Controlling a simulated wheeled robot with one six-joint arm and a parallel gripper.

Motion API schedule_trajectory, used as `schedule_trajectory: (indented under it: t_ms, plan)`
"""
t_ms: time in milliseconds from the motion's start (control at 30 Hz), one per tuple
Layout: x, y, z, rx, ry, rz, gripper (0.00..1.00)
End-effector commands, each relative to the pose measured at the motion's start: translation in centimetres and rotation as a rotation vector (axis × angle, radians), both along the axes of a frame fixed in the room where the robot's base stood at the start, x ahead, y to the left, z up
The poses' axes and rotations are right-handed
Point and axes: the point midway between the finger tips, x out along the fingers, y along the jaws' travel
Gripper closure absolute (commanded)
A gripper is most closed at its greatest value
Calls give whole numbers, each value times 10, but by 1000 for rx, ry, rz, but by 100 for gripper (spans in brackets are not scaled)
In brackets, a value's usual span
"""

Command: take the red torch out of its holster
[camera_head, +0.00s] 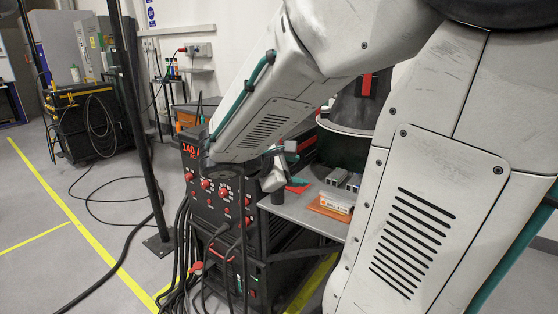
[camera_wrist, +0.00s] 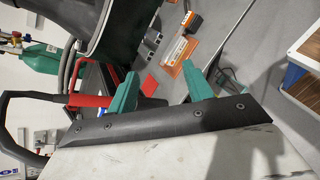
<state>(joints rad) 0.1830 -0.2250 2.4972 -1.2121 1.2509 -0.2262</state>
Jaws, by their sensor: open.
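My gripper (camera_wrist: 160,84) is open in the wrist view, its two teal fingers wide apart. A flat red piece (camera_wrist: 150,86) shows between and beyond the fingers, on the grey shelf. A red bar (camera_wrist: 90,100) lies just left of the left finger, against dark parts. I cannot tell whether either is the red torch, and I cannot make out a holster for certain. In the head view, the flat red piece (camera_head: 297,188) lies on the shelf (camera_head: 302,209) beside the welding machine (camera_head: 213,190). My arm hides much of the area around it.
An orange-and-white box (camera_head: 336,203) and grey blocks (camera_head: 345,180) sit on the shelf; the box also shows in the wrist view (camera_wrist: 176,50). A black post (camera_head: 143,130) stands left of the machine. Cables (camera_head: 185,240) hang at its front. Open floor (camera_head: 60,270) is at left.

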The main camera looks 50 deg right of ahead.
Motion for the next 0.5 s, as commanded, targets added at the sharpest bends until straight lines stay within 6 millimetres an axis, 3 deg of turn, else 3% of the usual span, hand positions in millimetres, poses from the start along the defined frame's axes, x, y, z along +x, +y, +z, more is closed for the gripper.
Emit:
schedule_trajectory:
  t_ms: [100, 200, 333, 500]
  plan:
    - [43, -40, -1, -192, 232, 182, 49]
    - [80, -60, -6, -322, 400, 338, 49]
    - [119, -73, -19, -439, 554, 500, 49]
    - [145, -78, -32, -513, 650, 614, 49]
